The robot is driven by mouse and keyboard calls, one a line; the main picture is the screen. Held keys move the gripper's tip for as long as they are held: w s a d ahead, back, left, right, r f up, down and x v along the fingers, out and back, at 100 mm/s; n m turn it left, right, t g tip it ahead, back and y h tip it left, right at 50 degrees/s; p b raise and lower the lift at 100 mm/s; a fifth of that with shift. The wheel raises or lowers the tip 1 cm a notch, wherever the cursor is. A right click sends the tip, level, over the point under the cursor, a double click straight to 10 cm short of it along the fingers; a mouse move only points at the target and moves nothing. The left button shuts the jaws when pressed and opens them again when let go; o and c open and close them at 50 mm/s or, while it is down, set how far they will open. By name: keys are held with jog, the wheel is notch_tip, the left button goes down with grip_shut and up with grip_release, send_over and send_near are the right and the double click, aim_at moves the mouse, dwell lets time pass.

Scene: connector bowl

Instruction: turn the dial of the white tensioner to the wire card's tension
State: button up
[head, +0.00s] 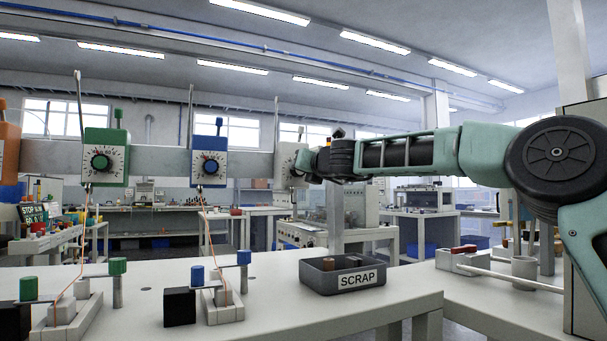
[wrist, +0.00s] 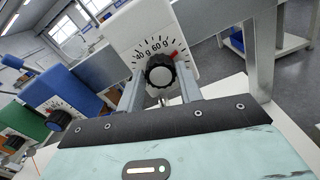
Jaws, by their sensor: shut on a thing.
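The white tensioner (head: 284,158) hangs on the grey rail, partly hidden behind my gripper (head: 304,165) in the head view. In the wrist view the white tensioner (wrist: 143,25) shows its scale, with "40 g" and "60 g" legible. A red mark sits at the scale's right, past "60 g". My gripper (wrist: 160,88) has one finger on each side of the dial and is shut on it. I cannot make out a wire card in either view.
Blue (head: 209,160), green (head: 106,157) and orange (head: 9,145) tensioners hang to the left on the same rail (head: 147,160). A dark SCRAP bin (head: 318,282) and spool fixtures stand on the white table (head: 270,318) below. Orange wires run down from the green and blue tensioners.

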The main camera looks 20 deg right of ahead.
jog(key=shift+f+m+b, duration=0.15)
jog(key=shift+m+b, duration=0.15)
jog(key=shift+m, duration=0.6)
jog(key=o, duration=1)
jog(key=s+d+b, duration=0.1)
jog(key=s, duration=0.4)
jog(key=s+d+b, duration=0.1)
jog(key=s+b, duration=0.1)
jog(key=s, duration=0.4)
jog(key=s+d+b, duration=0.1)
jog(key=s+b, duration=0.1)
jog(key=s, duration=0.4)
